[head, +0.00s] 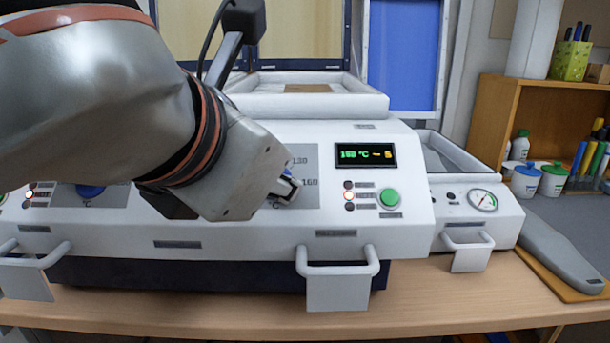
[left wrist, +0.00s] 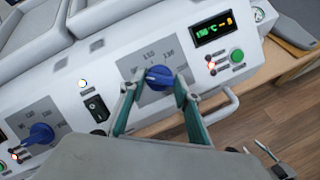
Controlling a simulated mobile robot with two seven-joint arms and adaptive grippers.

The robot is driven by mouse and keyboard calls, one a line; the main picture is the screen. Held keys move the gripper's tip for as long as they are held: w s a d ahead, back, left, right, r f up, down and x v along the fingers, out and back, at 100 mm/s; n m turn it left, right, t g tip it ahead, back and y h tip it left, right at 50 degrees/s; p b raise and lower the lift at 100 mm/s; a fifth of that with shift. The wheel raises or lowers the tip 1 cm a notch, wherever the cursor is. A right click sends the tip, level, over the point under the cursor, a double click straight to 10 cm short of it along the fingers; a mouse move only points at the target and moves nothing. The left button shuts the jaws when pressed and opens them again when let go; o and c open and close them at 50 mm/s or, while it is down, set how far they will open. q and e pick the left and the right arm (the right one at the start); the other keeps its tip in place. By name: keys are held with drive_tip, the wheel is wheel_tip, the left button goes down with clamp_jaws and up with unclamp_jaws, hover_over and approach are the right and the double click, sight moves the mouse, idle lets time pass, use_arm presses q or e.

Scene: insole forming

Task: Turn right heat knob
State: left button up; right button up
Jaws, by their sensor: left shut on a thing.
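The right heat knob is a blue knob (left wrist: 158,77) on a grey scale plate (head: 308,165) on the white machine's front panel. In the left wrist view it sits between the two fingers of my left gripper (left wrist: 158,82), which is shut on it. In the head view my left gripper (head: 285,187) reaches the plate from the left, and its wrist hides most of the knob. The marks 130 and 160 show on the plate. The knob's pointing direction is hard to tell. Grey metal parts at the lower right of the left wrist view look like my right gripper (left wrist: 268,155), partly cut off.
Right of the knob are a display (head: 366,155) with green digits, a lit lamp and a green button (head: 389,198). A second blue knob (left wrist: 40,134) and a black switch (left wrist: 96,107) lie to the left. A handle (head: 337,265) sticks out below. A gauge unit (head: 483,200) stands at right.

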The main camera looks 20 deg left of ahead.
use_arm(q)
drive_tip(key=shift+f+n, duration=0.1)
drive_tip(key=shift+n, duration=0.6)
drive_tip(key=shift+n+y, duration=0.4)
drive_tip(key=shift+n, duration=0.2)
use_arm(e)
drive_tip(key=shift+w+r, duration=0.1)
drive_tip(key=shift+w, duration=0.15)
use_arm(q)
drive_tip(key=shift+b, duration=0.3)
use_arm(e)
drive_tip(key=shift+w, duration=0.1)
